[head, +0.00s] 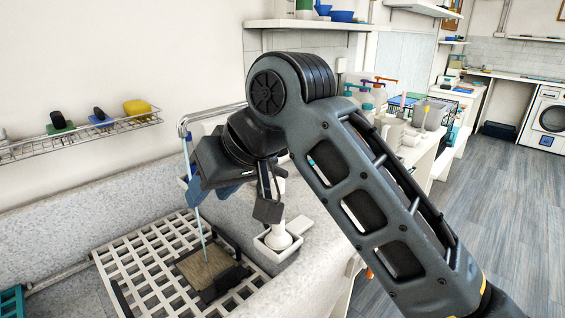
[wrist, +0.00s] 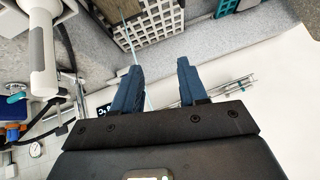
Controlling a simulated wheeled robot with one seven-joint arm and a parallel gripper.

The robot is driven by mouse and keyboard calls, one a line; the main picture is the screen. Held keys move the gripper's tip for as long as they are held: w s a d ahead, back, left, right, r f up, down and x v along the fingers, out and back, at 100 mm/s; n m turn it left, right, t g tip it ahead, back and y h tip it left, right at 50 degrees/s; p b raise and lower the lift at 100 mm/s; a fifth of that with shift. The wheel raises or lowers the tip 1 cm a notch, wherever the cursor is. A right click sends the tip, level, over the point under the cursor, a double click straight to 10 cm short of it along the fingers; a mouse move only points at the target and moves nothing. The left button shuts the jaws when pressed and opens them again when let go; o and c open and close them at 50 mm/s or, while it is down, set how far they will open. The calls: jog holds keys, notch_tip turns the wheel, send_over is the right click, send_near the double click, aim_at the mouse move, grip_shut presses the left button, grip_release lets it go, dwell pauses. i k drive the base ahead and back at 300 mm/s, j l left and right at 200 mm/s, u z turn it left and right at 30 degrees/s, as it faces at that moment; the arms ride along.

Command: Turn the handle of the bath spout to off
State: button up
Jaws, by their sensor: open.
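The stream also shows in the wrist view (wrist: 131,42). My gripper (head: 222,192) is in front of the pipe's lower part. In the wrist view its two blue fingers (wrist: 160,66) are apart, with nothing seen held between them. The spout's handle cannot be made out; my gripper may hide it.
A wire wall shelf (head: 80,138) holds brushes and a yellow sponge. Bottles (head: 366,98) crowd the counter behind my arm.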

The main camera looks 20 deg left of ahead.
aim_at(279, 172)
jog(key=i, duration=0.85)
